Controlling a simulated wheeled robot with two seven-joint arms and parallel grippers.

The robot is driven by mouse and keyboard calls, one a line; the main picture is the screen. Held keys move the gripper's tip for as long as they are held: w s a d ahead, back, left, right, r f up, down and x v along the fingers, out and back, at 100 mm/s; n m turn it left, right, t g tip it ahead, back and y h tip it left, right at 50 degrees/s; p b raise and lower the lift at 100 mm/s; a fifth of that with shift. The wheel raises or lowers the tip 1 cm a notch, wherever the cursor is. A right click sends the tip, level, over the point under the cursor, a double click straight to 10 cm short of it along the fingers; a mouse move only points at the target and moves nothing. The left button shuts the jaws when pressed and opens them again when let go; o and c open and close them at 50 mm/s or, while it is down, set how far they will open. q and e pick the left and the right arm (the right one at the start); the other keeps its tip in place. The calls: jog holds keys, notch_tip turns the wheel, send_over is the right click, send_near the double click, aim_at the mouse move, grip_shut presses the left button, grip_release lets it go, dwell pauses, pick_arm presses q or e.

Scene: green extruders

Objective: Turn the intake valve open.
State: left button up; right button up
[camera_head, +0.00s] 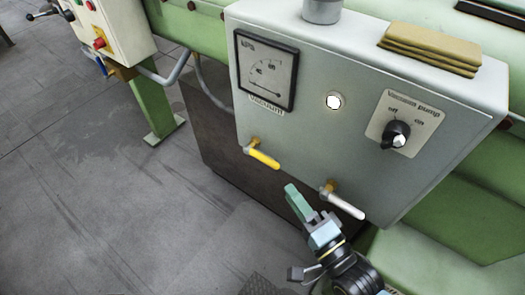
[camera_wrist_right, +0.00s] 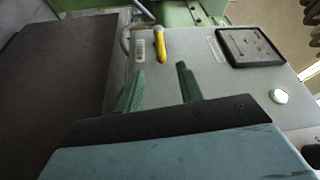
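A yellow-handled valve lever (camera_head: 263,157) sticks out low on the front of the grey vacuum pump box, slanting down to the right. A white-handled lever (camera_head: 345,204) sits to its right at the lower edge. I cannot read a label saying which is the intake valve. My right gripper (camera_head: 298,203), with green fingers, is below and between the two levers, touching neither. In the right wrist view its fingers (camera_wrist_right: 158,85) are apart and empty, with the yellow lever (camera_wrist_right: 160,45) ahead, beyond the fingertips. My left gripper is not in view.
The pump box (camera_head: 300,130) carries a kPa gauge (camera_head: 266,70), a lit white button (camera_head: 334,101) and a black pump knob (camera_head: 396,134). Folded cloths (camera_head: 430,46) lie on top. A control box (camera_head: 115,28) hangs at upper left. The floor at left is clear.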

aim_at(262, 155)
jog(key=x, duration=1.3)
jog(key=shift+c, duration=0.5)
grip_shut()
